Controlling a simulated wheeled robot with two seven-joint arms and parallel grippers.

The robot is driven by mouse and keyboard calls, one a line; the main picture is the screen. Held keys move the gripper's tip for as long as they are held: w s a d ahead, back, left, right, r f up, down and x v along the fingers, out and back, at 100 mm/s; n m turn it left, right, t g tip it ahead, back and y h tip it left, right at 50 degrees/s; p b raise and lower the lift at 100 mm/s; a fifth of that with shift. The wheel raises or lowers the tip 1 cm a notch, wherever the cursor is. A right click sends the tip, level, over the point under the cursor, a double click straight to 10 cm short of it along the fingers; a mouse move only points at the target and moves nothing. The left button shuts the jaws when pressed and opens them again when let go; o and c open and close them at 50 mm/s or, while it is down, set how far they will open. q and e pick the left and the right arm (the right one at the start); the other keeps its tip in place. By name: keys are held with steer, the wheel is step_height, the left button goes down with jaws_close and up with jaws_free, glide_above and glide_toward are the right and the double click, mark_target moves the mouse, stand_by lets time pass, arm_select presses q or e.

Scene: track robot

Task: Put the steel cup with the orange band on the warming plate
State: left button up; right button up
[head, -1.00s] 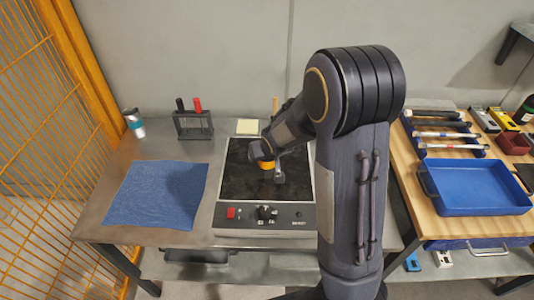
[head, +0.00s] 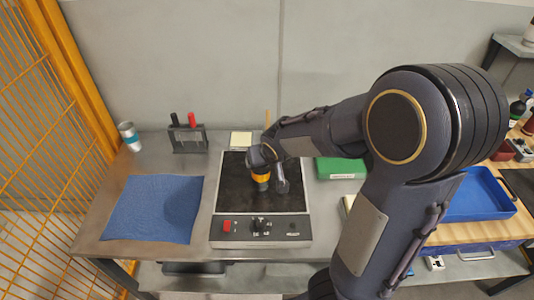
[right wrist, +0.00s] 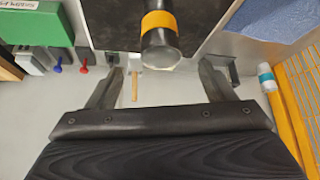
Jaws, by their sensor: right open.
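The steel cup with the orange band (head: 261,179) appears to stand on the dark top of the warming plate (head: 232,195). In the right wrist view the cup (right wrist: 159,22) is upright from above, its rim close to the fingertips and between their lines. My right gripper (head: 269,173) is open just at the cup and partly hides it in the head view. In the right wrist view its fingers (right wrist: 161,70) are apart, with clear gaps on both sides of the cup. Whether the cup's base sits flat is hidden. My left gripper is not in view.
A steel cup with a blue band (head: 130,137) stands at the table's back left. A blue cloth (head: 153,208) lies left of the plate. A rack (head: 188,138) with red and black handles stands behind. A green box (head: 340,168) lies right of the plate.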

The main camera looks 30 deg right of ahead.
steer(key=s+a+r+y, duration=0.2)
steer(key=s+a, duration=0.1)
steer(key=s, duration=0.4)
steer(key=s+a+r+y, duration=0.1)
steer(key=s+a+r, duration=0.1)
steer(key=s, duration=0.5)
steer(key=s+a+r+n+y, duration=0.1)
steer(key=s+a+r+y, duration=0.1)
steer(key=s+a, duration=0.2)
steer(key=s, duration=0.3)
steer(key=shift+s+r+g+y, duration=0.2)
steer(key=shift+r+g+y, duration=0.1)
steer(key=shift+g, duration=0.1)
